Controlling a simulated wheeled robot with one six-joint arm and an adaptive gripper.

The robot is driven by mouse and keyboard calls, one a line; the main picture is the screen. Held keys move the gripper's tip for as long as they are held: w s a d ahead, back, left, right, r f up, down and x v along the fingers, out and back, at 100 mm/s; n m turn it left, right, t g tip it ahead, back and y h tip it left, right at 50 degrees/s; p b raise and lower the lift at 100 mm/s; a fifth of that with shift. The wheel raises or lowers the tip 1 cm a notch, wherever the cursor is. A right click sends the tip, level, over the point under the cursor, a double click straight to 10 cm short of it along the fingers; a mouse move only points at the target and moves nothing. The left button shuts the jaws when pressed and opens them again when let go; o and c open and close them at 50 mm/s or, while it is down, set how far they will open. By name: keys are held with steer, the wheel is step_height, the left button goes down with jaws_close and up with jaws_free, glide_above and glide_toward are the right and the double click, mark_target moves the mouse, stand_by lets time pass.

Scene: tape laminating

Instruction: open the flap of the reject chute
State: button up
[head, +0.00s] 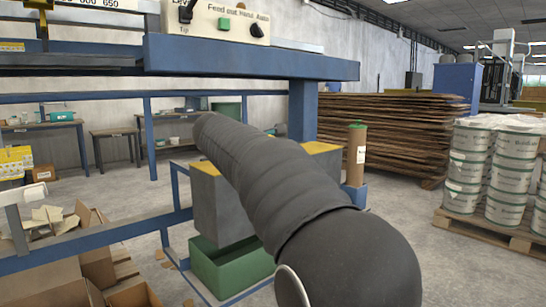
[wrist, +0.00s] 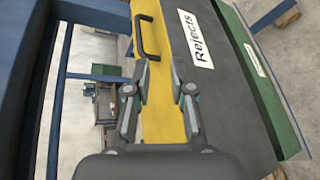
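The reject chute (head: 218,205) is a grey box below the blue frame in the head view, partly hidden by my arm. In the wrist view its dark grey face (wrist: 222,95) bears a white "Rejects" label (wrist: 194,39). A yellow panel (wrist: 158,110) with a black bar handle (wrist: 152,36) runs along that face; it looks like the flap and appears to lie flush. My gripper (wrist: 160,73) is open and empty over the yellow panel, its fingertips short of the handle. The head view does not show the fingers.
A green bin (head: 215,268) stands under the chute. A blue beam (wrist: 40,125) runs close along the left in the wrist view. Cardboard boxes (head: 95,255) are at the lower left, and a brown cylinder (head: 356,155) stands right of the chute.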

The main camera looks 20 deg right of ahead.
steer(key=shift+n+t+h, duration=0.3)
steer(key=shift+n+h, duration=0.3)
steer(key=x, duration=0.5)
steer(key=w+r+x, duration=0.1)
steer(key=x, duration=0.4)
steer(key=w+a+x, duration=0.1)
steer(key=x, duration=0.4)
steer(key=shift+w+d+r, duration=0.15)
steer(key=shift+w+d, duration=0.05)
steer(key=shift+w, duration=0.05)
jaws_close()
